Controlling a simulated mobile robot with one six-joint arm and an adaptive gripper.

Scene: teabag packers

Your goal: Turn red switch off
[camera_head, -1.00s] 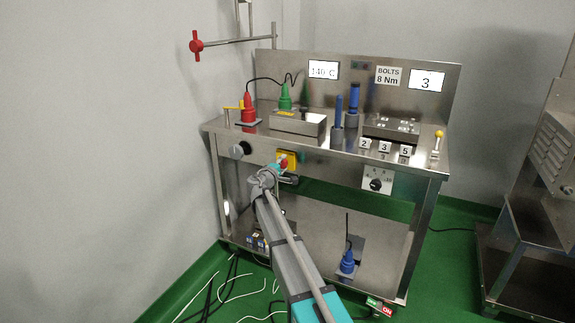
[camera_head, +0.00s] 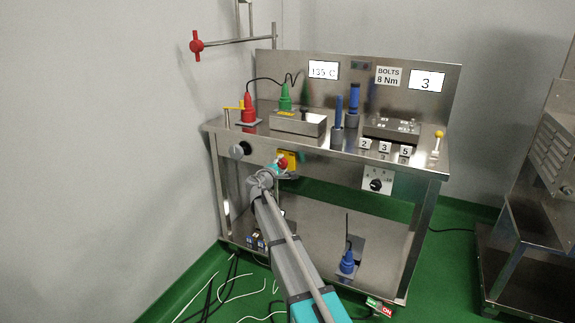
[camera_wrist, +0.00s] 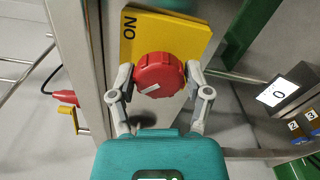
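The red switch (camera_wrist: 160,75) is a round ridged knob with a white line, on a yellow plate (camera_wrist: 190,35) marked ON. In the wrist view the lettering stands sideways and the white line slants on the knob face. In the head view the red switch (camera_head: 283,162) shows below the table top at the front of the bench. My gripper (camera_wrist: 160,72) has one finger against each side of the knob, with no clear gap showing. In the head view my gripper (camera_head: 276,170) reaches the switch from below and partly covers it and its plate.
A dial panel (camera_head: 378,181) is right of the switch, and a round grey knob (camera_head: 237,150) is left of it. The steel bench top (camera_head: 340,148) holds red and green plugs, a box and blue tools. Loose cables lie on the green floor at lower left.

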